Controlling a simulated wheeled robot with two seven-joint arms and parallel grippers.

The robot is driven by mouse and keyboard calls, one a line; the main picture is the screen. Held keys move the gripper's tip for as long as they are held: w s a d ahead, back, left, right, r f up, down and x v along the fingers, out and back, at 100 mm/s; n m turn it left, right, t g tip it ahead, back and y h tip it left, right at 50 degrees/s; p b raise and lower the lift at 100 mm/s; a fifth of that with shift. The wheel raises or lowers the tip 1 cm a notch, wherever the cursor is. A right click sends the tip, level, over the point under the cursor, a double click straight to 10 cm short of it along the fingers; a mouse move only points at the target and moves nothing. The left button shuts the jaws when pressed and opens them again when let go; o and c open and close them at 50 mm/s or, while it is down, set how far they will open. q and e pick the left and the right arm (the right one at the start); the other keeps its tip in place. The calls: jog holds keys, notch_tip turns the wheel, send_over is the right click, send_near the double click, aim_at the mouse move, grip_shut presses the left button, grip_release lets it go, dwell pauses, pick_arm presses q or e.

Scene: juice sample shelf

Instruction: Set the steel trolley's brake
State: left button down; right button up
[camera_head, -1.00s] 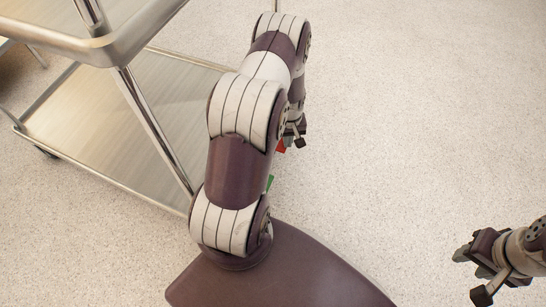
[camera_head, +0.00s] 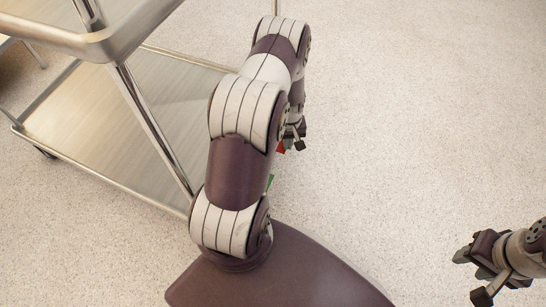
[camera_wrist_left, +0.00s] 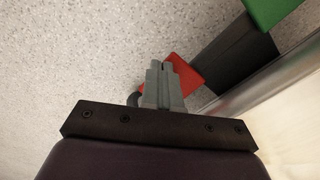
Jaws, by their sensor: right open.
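The steel trolley (camera_head: 96,112) stands at the left of the head view, its upper tray cut off by the frame. A red pedal (camera_head: 282,148) and a green pedal (camera_head: 270,182) show beside my left arm at the trolley's near right side. In the left wrist view the red pedal (camera_wrist_left: 186,74) lies just behind and right of my fingertips, and the green pedal (camera_wrist_left: 272,10) is at the top right. My left gripper (camera_wrist_left: 162,68) is shut and empty; I cannot tell whether it touches the red pedal. My right gripper (camera_head: 470,270) is open, away over the floor.
The speckled floor (camera_head: 400,120) is clear to the right of the trolley. My left arm hides the trolley's near right corner. A metal trolley edge (camera_wrist_left: 265,85) runs along the right of the left wrist view.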

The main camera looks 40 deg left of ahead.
jog(key=shift+f, duration=0.15)
notch_tip(320, 180, up, 7)
jog(key=p, duration=0.6)
jog(key=shift+p, duration=0.4)
